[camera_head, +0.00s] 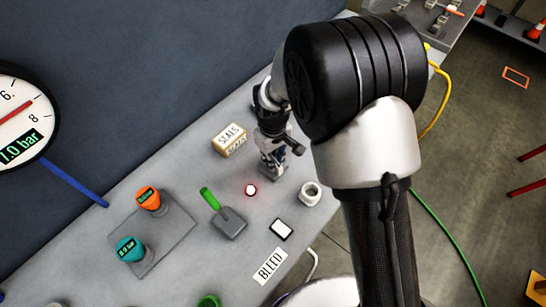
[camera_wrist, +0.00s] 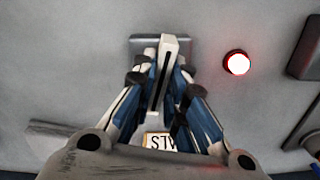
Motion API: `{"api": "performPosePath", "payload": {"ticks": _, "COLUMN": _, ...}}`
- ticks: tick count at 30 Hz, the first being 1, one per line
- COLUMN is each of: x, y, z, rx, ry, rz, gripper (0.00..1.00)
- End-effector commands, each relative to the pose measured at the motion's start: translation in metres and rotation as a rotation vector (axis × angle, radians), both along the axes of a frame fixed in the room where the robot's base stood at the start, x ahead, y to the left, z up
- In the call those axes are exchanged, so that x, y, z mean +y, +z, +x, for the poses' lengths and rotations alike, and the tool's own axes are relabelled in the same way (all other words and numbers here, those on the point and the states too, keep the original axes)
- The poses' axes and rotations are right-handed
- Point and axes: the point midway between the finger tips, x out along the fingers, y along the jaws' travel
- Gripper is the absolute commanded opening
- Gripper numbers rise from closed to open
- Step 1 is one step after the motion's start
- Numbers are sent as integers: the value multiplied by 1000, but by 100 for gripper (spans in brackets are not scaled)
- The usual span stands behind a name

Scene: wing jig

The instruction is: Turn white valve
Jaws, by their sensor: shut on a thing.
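The white valve has a bar-shaped handle (camera_wrist: 172,46) with a dark slot along it. It stands on a grey base plate (camera_wrist: 143,46) fixed to the grey bench. My gripper (camera_wrist: 163,85) has its two fingers closed around the handle, one on each side, in the wrist view. The handle lies nearly in line with the picture's vertical, slightly tilted. In the head view my gripper (camera_head: 270,172) points down at the bench (camera_head: 178,168), and it hides most of the valve.
A SEALS box (camera_head: 229,140) stands close to my gripper. A lit red-rimmed lamp (camera_head: 250,190), a green-handled lever (camera_head: 210,199), a white ring (camera_head: 310,194), and orange (camera_head: 148,198) and teal (camera_head: 130,249) knobs are nearby. A gauge (camera_head: 25,115) hangs at left.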

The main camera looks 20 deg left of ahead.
Motion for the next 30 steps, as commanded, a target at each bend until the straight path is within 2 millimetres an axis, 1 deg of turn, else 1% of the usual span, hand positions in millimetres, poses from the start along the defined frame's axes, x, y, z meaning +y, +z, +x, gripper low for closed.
{"api": "performPosePath", "payload": {"ticks": 6, "x": 0, "y": 0, "z": 0, "rx": 0, "ry": 139, "rz": 0, "gripper": 0}}
{"api": "performPosePath", "payload": {"ticks": 12, "x": 0, "y": 0, "z": 0, "rx": 0, "ry": 216, "rz": 1, "gripper": 0}}
{"api": "performPosePath", "payload": {"ticks": 19, "x": 0, "y": 0, "z": 0, "rx": 0, "ry": 252, "rz": 1, "gripper": 0}}
{"api": "performPosePath", "payload": {"ticks": 30, "x": 0, "y": 0, "z": 0, "rx": -1, "ry": 257, "rz": 0, "gripper": 0}}
